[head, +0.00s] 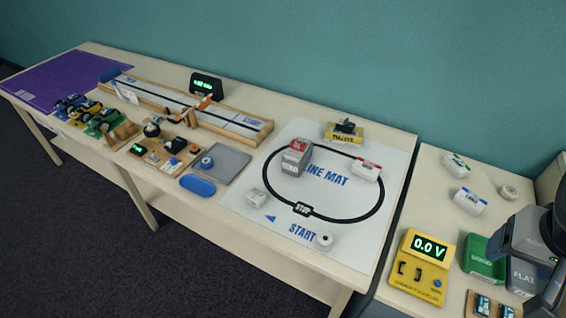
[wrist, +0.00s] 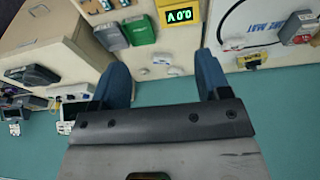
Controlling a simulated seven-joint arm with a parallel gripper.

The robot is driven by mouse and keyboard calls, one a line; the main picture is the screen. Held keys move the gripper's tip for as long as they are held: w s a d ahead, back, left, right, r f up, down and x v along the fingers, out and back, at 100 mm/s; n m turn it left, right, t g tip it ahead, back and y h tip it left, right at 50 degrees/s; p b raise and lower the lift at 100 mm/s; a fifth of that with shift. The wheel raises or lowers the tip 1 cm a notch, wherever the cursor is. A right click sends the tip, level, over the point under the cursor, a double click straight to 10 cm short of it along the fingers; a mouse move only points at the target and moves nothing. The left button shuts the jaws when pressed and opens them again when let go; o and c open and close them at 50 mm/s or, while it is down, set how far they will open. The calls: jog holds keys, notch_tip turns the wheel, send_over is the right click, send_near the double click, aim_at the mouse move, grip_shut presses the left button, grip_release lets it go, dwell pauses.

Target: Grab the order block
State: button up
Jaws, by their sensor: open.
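No block in view has a label I can clearly read as "order". Small white blocks with coloured labels are the likely kind: a green-labelled block (head: 457,164) and a blue-labelled block (head: 468,201) lie on the right table, and a red-labelled block (head: 366,171) lies on the line mat. My gripper (wrist: 162,72) is open and empty in the wrist view, its two blue fingers wide apart above the right table. Small pale items between the fingers are too small to identify. In the head view my arm enters at the right edge; the fingertips cannot be made out there.
The line mat (head: 240,205) holds several items. A gap separates the two tables. A teal wall (head: 400,60) rises behind.

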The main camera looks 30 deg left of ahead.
jog(key=shift+o, duration=0.6)
